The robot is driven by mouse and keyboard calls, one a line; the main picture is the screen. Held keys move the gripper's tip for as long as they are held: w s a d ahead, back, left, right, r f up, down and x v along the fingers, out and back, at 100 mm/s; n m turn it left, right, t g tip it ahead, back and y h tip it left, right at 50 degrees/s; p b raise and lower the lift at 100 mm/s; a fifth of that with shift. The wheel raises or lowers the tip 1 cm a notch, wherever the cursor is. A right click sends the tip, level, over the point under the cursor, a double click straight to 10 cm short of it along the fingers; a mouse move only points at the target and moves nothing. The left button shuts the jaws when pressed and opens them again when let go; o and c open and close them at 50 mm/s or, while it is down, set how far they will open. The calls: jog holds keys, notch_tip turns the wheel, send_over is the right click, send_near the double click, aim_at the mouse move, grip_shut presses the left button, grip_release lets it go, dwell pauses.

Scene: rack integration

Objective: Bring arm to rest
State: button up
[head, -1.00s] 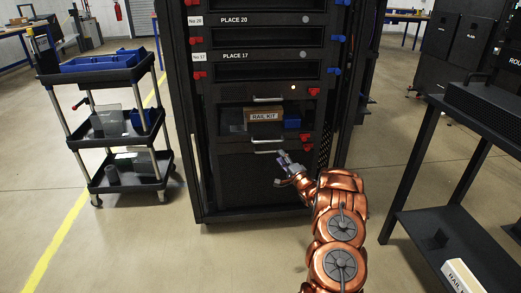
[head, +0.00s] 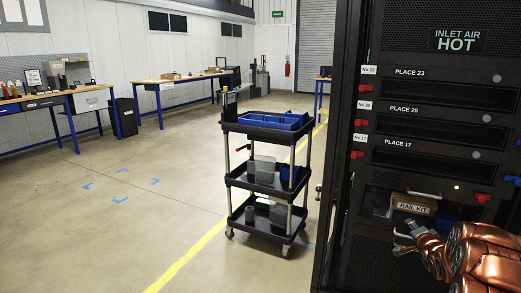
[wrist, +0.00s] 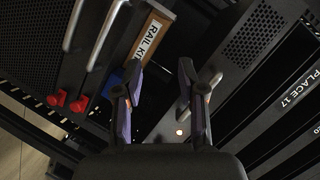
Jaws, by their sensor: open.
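My gripper (head: 408,238) is at the lower right of the head view, in front of the rack's lower part, with my copper arm behind it. In the wrist view my gripper (wrist: 165,85) shows two fingers standing apart with nothing between them. The black rack (head: 440,128) fills the right side of the head view, with slots labelled PLACE 23, PLACE 20 and PLACE 17. A rail kit box (head: 413,206) sits in the opening below PLACE 17. In the wrist view the rail kit box (wrist: 150,35) is just beyond the left finger, beside silver handles (wrist: 105,35).
A black three-shelf cart (head: 265,180) with a blue bin stands left of the rack. Workbenches (head: 65,95) line the left wall. Open floor with blue corner marks lies front left. Red knobs (wrist: 70,102) stick out from the rack near my gripper.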

jog(key=s+a+r+n+g+p, duration=0.65)
jog(key=s+a+r+p, duration=0.25)
jog(key=s+a+r, duration=0.9)
jog(key=s+a+r+n+g+y+p, duration=0.1)
jog(key=s+a+r+n+g+p, duration=0.1)
jog(key=s+a, duration=0.5)
jog(key=s+a+r+n+g+y+p, duration=0.1)
jog(key=s+a+r+n+g+p, duration=0.2)
jog(key=s, duration=1.5)
jog(key=s+a+r+n+g+y+p, duration=0.1)
jog(key=s+a+r+n+g+p, duration=0.2)
jog(key=s+a, duration=0.8)
jog(key=shift+s+a+r+g+y+p, duration=0.2)
jog(key=shift+s+r+g+y+p, duration=0.2)
jog(key=shift+s+r+g+p, duration=0.45)
